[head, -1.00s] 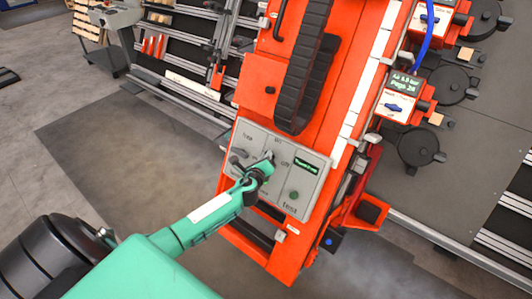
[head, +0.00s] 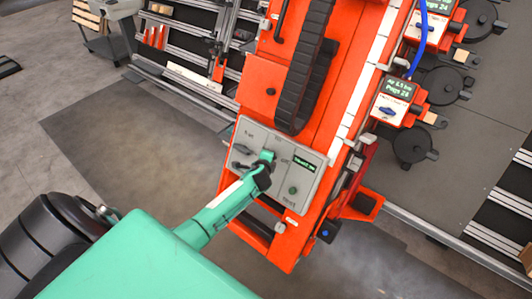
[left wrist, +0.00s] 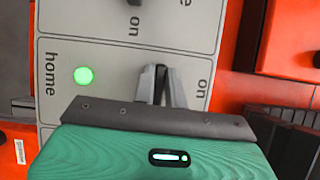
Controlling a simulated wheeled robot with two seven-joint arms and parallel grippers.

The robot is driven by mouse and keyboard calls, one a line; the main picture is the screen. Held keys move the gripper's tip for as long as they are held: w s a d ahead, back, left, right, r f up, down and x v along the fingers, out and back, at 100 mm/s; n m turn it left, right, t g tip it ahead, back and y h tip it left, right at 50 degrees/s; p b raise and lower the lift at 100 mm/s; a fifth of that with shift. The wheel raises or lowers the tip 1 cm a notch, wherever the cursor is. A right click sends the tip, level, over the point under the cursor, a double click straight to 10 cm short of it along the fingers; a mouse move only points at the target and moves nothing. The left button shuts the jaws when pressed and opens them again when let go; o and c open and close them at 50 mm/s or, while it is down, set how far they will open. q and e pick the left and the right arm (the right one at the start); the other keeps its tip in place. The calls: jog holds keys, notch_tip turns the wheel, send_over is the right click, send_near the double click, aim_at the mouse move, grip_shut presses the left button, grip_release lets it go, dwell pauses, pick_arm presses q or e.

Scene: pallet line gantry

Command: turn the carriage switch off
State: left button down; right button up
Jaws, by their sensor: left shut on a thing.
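My right gripper is out of view.
Another dark knob (head: 240,150) sits close by on the panel's left. A black cable chain (head: 303,80) hangs just above the panel. Orange station boxes (head: 392,101) with round black fixtures stand to the right.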

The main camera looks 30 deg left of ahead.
pick_arm(q)
jog(key=shift+n, duration=0.3)
jog(key=c, duration=1.4)
grip_release()
jog(key=shift+a, duration=0.1)
jog(key=shift+c, duration=0.2)
jog(key=shift+s, duration=0.15)
jog(key=v, duration=1.3)
jog(key=shift+s+d+r, duration=0.2)
jog(key=shift+d, duration=0.05)
